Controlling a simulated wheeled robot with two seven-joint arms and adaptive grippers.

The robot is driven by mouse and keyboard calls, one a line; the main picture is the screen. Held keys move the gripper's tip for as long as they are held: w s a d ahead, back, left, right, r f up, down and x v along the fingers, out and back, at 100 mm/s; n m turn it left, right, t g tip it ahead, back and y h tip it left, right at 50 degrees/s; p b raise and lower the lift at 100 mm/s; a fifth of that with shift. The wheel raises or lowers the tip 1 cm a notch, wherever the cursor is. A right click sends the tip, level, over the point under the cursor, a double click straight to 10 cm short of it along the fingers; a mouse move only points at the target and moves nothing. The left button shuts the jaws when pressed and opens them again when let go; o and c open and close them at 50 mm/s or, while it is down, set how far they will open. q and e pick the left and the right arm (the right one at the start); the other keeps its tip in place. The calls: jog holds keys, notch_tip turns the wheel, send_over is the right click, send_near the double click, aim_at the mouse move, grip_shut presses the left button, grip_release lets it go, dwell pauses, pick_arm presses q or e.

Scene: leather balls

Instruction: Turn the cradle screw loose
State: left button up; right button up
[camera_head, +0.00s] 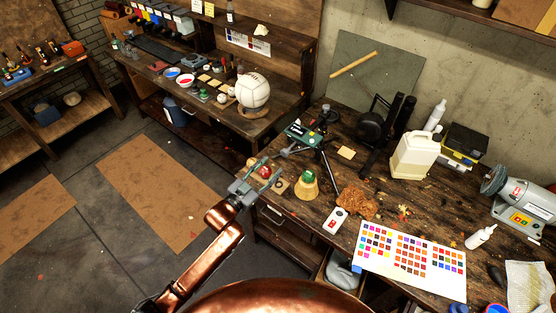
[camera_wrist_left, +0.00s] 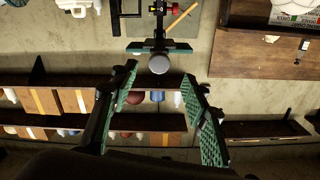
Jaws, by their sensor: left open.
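The cradle stands at the near left of the workbench; its green plate (camera_head: 303,134) shows in the head view and also in the left wrist view (camera_wrist_left: 140,48). Its screw seems to be the grey piece (camera_head: 286,151) on the gripper's side, seen end-on as a round grey knob in the left wrist view (camera_wrist_left: 159,64). My left gripper (camera_head: 269,170) is open and empty, with its green-padded fingers spread toward the knob. In the left wrist view (camera_wrist_left: 161,82) the knob appears centred between the fingertips; contact is not visible. My right gripper is not in view.
A black stand (camera_head: 375,127), a white jug (camera_head: 413,155) and a colour chart (camera_head: 408,253) occupy the workbench (camera_head: 310,218). A white ball (camera_head: 253,91) rests on the far bench.

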pick_arm(q)
jog(key=shift+v, duration=1.2)
